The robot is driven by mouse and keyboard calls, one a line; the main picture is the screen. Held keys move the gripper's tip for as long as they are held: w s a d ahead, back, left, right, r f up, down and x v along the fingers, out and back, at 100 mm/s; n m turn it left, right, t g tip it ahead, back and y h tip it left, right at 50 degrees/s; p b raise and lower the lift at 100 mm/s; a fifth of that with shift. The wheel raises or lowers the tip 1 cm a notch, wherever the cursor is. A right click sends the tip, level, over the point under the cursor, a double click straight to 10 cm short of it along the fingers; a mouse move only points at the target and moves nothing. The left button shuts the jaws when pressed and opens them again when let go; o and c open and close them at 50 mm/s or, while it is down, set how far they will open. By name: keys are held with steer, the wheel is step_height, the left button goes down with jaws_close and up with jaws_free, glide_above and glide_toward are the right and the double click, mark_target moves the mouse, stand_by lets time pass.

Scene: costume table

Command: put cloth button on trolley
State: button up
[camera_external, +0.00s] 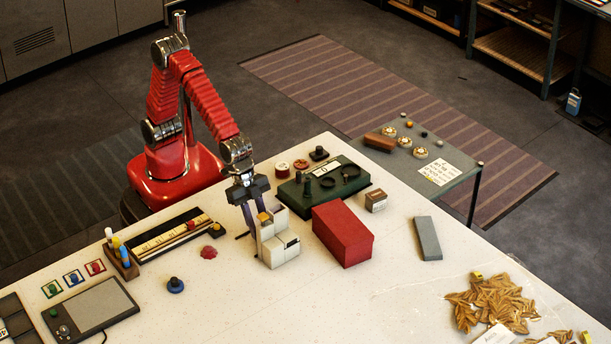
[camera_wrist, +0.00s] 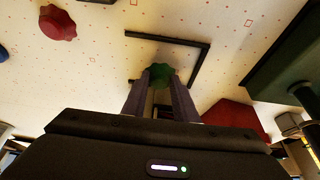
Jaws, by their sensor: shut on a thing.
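The trolley (camera_external: 402,166) is the grey low table at the far right, beyond the white table's edge.
The white block stand (camera_external: 283,252), a red box (camera_external: 342,236) and a green case (camera_external: 352,180) stand right of my gripper. A red scalloped piece (camera_external: 208,252) lies to its left. The trolley holds several small items and a paper label (camera_external: 438,172).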

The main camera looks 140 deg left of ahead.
stand_by(0.3)
